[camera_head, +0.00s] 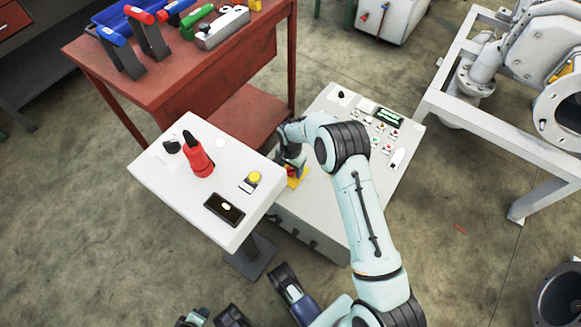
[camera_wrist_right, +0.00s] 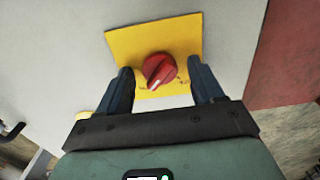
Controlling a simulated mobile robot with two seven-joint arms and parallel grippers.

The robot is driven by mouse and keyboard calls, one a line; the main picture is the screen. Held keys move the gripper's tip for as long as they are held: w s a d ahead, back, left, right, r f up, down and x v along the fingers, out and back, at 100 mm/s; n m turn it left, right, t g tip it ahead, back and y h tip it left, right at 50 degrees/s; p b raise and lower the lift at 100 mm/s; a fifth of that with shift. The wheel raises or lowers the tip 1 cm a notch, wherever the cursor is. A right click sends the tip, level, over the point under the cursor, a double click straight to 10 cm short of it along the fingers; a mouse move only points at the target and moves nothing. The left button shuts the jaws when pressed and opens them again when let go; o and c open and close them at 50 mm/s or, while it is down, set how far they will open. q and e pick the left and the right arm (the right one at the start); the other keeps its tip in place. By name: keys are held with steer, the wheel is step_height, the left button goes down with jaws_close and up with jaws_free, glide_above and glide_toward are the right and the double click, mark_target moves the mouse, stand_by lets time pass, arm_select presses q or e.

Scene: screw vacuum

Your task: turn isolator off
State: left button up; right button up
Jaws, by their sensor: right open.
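The isolator is a red rotary knob (camera_wrist_right: 159,69) on a yellow plate (camera_wrist_right: 180,36), set on a pale grey panel. The knob has a pale mark near its lower edge in the right wrist view. My right gripper (camera_wrist_right: 160,66) is open, with one dark finger on each side of the knob; whether either touches it I cannot tell. In the head view my right gripper (camera_head: 291,163) is at the yellow plate (camera_head: 298,177), and the knob is hidden. Dark parts of mine show at the bottom edge; the left gripper's jaws cannot be made out.
The grey control cabinet (camera_head: 333,212) has buttons and a display on top. A white pedestal (camera_head: 160,178) carrying a red handle (camera_head: 198,160) and a yellow button (camera_head: 255,177) stands close left of my right gripper. A red workbench (camera_head: 170,75) with tools is behind.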

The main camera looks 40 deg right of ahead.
steer(key=c, duration=1.1)
steer(key=shift+o, duration=0.2)
steer(key=shift+n, duration=1.3)
steer(key=n+b, duration=0.1)
steer(key=n, duration=0.9)
steer(key=shift+n, duration=0.4)
arm_select(q)
steer(key=shift+s+a+f+g, duration=0.15)
steer(key=shift+s+f, duration=0.3)
steer(key=shift+f, duration=0.15)
steer(key=shift+s+a+f+g, duration=0.1)
steer(key=shift+s+f+g, duration=0.05)
steer(key=shift+s+f, duration=0.35)
arm_select(e)
steer(key=shift+n, duration=2.2)
arm_select(q)
steer(key=shift+w, duration=0.1)
